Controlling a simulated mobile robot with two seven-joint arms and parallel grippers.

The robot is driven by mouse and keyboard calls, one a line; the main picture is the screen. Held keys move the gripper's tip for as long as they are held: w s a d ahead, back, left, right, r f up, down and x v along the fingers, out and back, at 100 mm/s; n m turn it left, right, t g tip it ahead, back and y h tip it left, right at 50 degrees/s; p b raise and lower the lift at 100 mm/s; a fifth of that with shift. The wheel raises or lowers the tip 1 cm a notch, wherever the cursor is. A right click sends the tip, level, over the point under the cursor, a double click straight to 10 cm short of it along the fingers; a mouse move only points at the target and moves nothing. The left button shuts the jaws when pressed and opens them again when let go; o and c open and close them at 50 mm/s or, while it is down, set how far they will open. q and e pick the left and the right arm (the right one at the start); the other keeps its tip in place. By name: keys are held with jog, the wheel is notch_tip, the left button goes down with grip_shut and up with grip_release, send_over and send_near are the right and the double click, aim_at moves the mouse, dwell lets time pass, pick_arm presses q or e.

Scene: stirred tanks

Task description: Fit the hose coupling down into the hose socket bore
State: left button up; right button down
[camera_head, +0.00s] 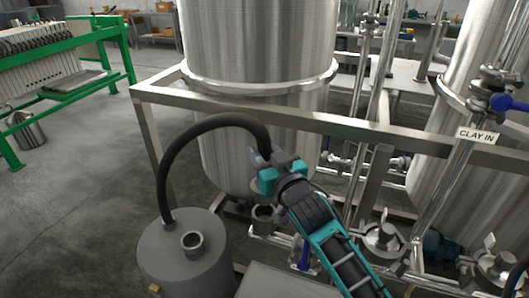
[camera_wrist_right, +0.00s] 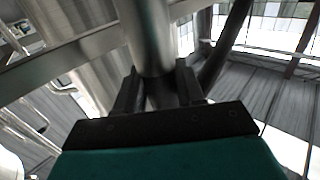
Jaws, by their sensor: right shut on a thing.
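My right gripper (camera_head: 266,161) is shut on the hose coupling at the end of a thick black hose (camera_head: 183,151). In the head view the gripper and fingers mostly hide the coupling. In the right wrist view the coupling (camera_wrist_right: 150,42) is a smooth grey metal cylinder between the two dark fingers of my right gripper (camera_wrist_right: 158,88). An open, upright metal cup (camera_head: 264,213), which looks like the hose socket, stands below the gripper in the head view. The coupling appears apart from it and above it. My left gripper is not in view.
The hose rises from a grey drum (camera_head: 178,268) with an open short pipe (camera_head: 193,244) on top. A steel frame rail (camera_head: 350,127) and a large steel tank (camera_head: 260,50) stand close behind the gripper. Pipes and valves (camera_head: 382,236) crowd the right.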

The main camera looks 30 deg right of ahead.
aim_at(260, 199)
jog(key=shift+f+b, duration=0.65)
jog(key=shift+f, duration=0.35)
jog(key=shift+f+b, duration=0.85)
jog(key=shift+f, duration=0.45)
jog(key=shift+f+b, duration=0.45)
jog(key=shift+f, duration=0.25)
jog(key=shift+f+b, duration=0.4)
jog(key=shift+f, duration=0.2)
jog(key=shift+f+b, duration=0.5)
jog(key=shift+f, duration=0.3)
jog(key=c, duration=0.9)
grip_release()
jog(key=o, duration=0.3)
jog(key=shift+f, duration=0.1)
